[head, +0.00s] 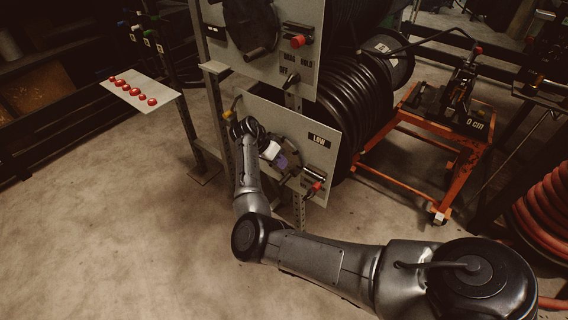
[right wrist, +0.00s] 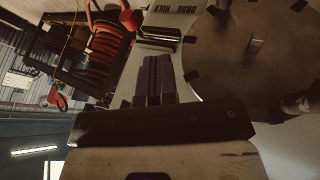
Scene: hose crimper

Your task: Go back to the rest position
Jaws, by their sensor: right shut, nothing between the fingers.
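My right arm reaches in from the lower right in the head view. My right gripper (head: 287,161) is close in front of the lower panel (head: 318,165) marked LOW. It is shut and empty. In the right wrist view its shut fingers (right wrist: 157,75) point up the picture, beside a large round disc (right wrist: 255,50). I cannot tell whether the gripper touches the panel. My left gripper is not in view.
The upper panel (head: 262,62) carries a red knob (head: 298,41) and a DRAG/HOLD switch. A black hose reel (head: 355,110) stands behind. An orange cart (head: 425,150) is at right. A small shelf (head: 165,93) holds red caps. The floor at left is clear.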

